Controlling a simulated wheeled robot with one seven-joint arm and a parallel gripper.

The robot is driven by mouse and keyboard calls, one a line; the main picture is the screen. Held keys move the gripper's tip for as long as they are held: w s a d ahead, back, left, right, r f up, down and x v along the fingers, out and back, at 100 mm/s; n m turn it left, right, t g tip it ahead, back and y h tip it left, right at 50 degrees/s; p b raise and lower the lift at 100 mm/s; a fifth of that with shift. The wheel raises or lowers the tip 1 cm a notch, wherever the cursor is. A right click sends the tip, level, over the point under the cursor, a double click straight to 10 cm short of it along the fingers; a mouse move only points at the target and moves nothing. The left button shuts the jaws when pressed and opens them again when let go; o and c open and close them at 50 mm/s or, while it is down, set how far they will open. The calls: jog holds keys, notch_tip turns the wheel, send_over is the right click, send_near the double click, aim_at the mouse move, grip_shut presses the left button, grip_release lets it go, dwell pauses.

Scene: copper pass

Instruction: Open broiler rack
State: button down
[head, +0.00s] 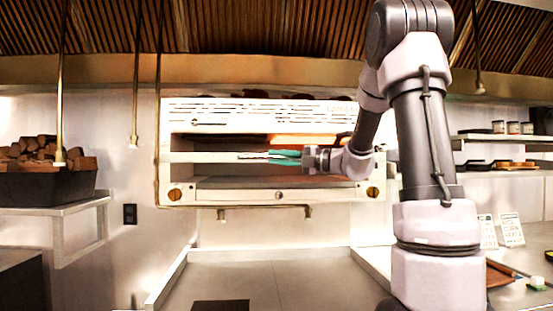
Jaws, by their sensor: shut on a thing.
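The broiler (250,106) is a wide, pale steel box on the back wall, with a slotted top panel, an open front and a warm glow inside at the upper right. The broiler rack (203,157) shows as a pale bar running across the opening. My gripper (268,157), with teal fingers, reaches in from the right and is shut on the rack's front bar near its middle. The fingers hide part of the bar. How far the rack stands out from the broiler is hard to tell from this front view.
A metal counter (245,262) below the broiler is mostly bare. A dark bin of wood chunks (45,183) stands on a left shelf. Brass rods (137,75) hang from above. Shelves with jars (513,128) and a brown tray (498,274) are at right.

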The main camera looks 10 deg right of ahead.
jog(key=shift+s+a+r, duration=0.1)
jog(key=shift+s+a, duration=0.05)
jog(key=shift+s, duration=1.05)
jog(key=shift+s+a, duration=0.15)
jog(key=shift+s, duration=1)
jog(key=c, duration=0.8)
grip_release()
jog(key=shift+d, duration=0.1)
jog(key=v, duration=1)
jog(key=shift+s+d, duration=0.2)
jog(key=shift+d, duration=0.1)
